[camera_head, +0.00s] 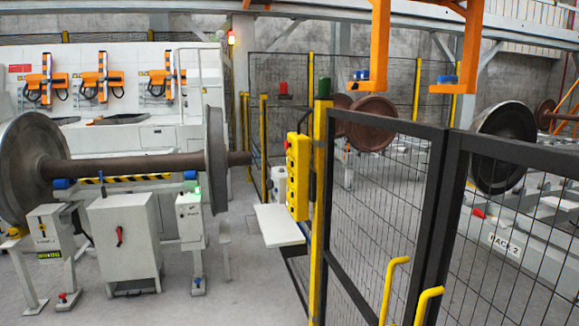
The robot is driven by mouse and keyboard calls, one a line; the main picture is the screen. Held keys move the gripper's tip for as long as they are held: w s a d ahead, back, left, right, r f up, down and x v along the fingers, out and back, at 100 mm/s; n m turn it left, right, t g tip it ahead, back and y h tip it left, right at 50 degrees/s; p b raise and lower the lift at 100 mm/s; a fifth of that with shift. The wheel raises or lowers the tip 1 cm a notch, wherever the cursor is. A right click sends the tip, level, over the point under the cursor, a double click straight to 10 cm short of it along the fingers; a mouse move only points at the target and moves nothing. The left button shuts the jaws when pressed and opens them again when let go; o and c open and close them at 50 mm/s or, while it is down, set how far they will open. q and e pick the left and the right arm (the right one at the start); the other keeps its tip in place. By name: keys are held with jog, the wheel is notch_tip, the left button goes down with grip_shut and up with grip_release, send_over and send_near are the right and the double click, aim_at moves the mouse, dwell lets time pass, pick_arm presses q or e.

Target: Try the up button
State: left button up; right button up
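A yellow control box (298,177) hangs on the yellow fence post (319,200) near the middle of the view. It is seen at an angle, with several small buttons down its face. I cannot tell which of them is the up button. Neither of my grippers is in view. The orange gantry hooks (379,45) hang at the top right, with blue pads at their lower ends. They look empty.
A white shelf (278,225) juts out below the control box. Black mesh gates (386,215) with yellow handles (394,283) fill the right. A wheelset (125,165) rests on stands at left, beside a white cabinet (124,238). Floor between cabinet and gates is clear.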

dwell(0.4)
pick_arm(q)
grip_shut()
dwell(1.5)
